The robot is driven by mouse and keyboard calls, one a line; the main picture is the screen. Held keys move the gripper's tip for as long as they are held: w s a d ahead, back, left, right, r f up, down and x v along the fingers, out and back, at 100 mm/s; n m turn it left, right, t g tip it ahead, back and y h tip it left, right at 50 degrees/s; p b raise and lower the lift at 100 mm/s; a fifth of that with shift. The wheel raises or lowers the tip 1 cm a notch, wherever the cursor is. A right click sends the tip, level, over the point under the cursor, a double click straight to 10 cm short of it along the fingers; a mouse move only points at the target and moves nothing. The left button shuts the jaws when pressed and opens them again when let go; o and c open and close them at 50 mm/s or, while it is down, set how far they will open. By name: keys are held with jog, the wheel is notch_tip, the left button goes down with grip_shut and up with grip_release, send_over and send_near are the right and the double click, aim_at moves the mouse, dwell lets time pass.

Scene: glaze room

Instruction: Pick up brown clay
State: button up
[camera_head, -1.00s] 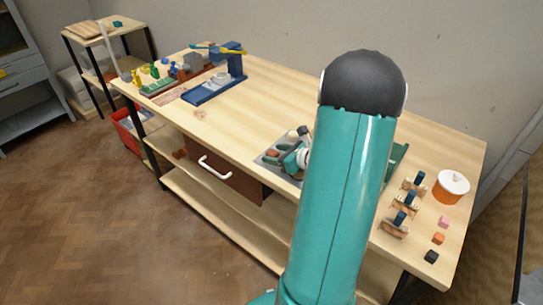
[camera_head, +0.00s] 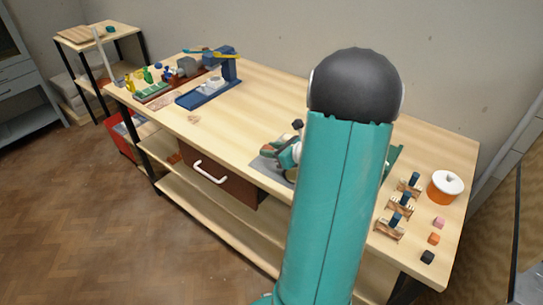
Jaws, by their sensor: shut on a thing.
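My gripper (camera_head: 270,148) is partly in view just left of my teal arm, above the grey tray on the bench. It is shut on a small brownish piece, which looks like the brown clay, but my fingers cover most of it. The grey tray (camera_head: 262,166) lies near the bench's front edge, and my arm hides its right part.
A blue device (camera_head: 210,92) stands at the left. The bench between it and the tray is mostly clear.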

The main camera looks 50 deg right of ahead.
jog(key=s+a+r, duration=0.8)
jog(key=s+r, duration=0.1)
jog(key=s, duration=0.2)
jog(key=shift+a+r, duration=0.35)
jog(key=shift+a, duration=0.05)
jog(key=shift+w, duration=0.15)
jog(key=w+a+f+n+y, duration=0.1)
jog(key=w+a, duration=0.4)
jog(key=w, duration=0.3)
jog(key=w+a+f+y, duration=0.1)
jog(key=w+a, duration=0.4)
jog(key=w, duration=0.4)
jog(key=w+a+f, duration=0.3)
jog(key=w+a, duration=0.1)
jog(key=a, duration=0.4)
jog(key=w+a+f+n, duration=0.1)
jog(key=w+a+f, duration=0.2)
jog(key=a, duration=0.6)
jog(key=shift+w+a+g+y, duration=0.15)
jog(key=shift+w+g+y, duration=0.2)
jog(key=shift+w, duration=0.5)
jog(key=shift+f, duration=0.1)
